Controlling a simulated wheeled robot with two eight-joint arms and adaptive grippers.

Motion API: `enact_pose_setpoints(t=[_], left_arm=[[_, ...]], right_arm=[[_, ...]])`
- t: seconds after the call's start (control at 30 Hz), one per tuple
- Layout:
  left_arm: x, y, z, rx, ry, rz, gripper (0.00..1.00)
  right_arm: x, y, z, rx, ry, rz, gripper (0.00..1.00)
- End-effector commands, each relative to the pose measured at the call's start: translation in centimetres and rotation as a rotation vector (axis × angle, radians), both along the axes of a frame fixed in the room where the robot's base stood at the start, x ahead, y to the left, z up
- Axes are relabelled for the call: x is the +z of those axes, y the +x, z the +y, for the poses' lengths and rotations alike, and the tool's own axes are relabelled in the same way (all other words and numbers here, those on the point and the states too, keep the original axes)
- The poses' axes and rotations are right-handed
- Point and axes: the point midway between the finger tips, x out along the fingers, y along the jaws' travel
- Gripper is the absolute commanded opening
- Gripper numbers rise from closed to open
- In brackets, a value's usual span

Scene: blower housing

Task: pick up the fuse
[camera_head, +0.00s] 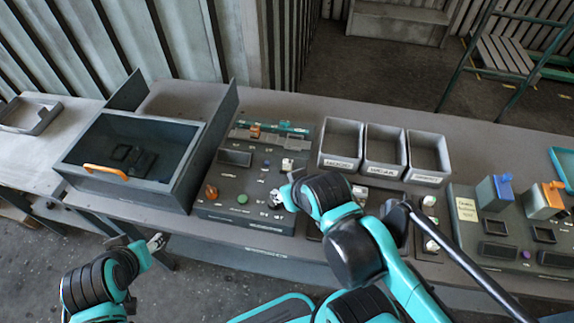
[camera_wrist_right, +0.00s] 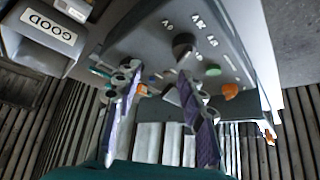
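The dark control panel (camera_head: 222,178) stands on the bench, with knobs, buttons and small sockets on its top; it also shows upside down in the wrist view (camera_wrist_right: 150,30). A small pale block (camera_head: 287,164) on the panel may be the fuse, but it is too small to be sure. My right gripper (camera_head: 278,197) is over the panel's right part, just in front of that block. In the wrist view its two fingers (camera_wrist_right: 158,88) are apart, with no clearly held object between them. My left gripper (camera_head: 157,242) is in front of the bench, away from the panel; its finger gap is unclear.
Three grey labelled bins (camera_head: 362,127) stand behind and right of the panel. An open drawer box with an orange handle (camera_head: 105,171) stands to the left. Another panel with blue and orange switches (camera_head: 460,232) is at the right. Bare bench lies behind the bins.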

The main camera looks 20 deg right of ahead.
Motion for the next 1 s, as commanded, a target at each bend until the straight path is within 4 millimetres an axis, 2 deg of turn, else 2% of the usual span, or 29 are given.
enact_pose_setpoints(t=[0.3,0.37,0.47,0.57,0.7,0.83,1.0], left_arm=[[0.2,0.0,0.0,0.0,0.0,0.0,0.48],[0.6,0.0,0.0,0.0,0.0,0.0,0.48],[1.9,0.0,0.0,0.0,0.0,0.0,0.48],[3.7,0.0,0.0,0.0,0.0,0.0,0.48],[6.2,0.0,0.0,0.0,0.0,0.0,0.48],[8.4,0.0,0.0,0.0,0.0,0.0,0.48],[10.5,0.0,0.0,0.0,0.0,0.0,0.48]], right_arm=[[0.2,0.1,0.0,-0.015,0.01,0.005,0.4],[0.7,0.4,-0.1,-0.056,0.037,0.019,0.4],[2.1,1.4,-0.4,-0.209,0.131,0.07,0.4],[3.8,3.0,-0.9,-0.461,0.266,0.146,0.4],[5.5,5.6,-1.8,-0.893,0.447,0.253,0.4],[6.1,7.9,-2.7,-1.312,0.569,0.325,0.4],[5.7,10.2,-3.7,-1.787,0.652,0.359,0.4]])
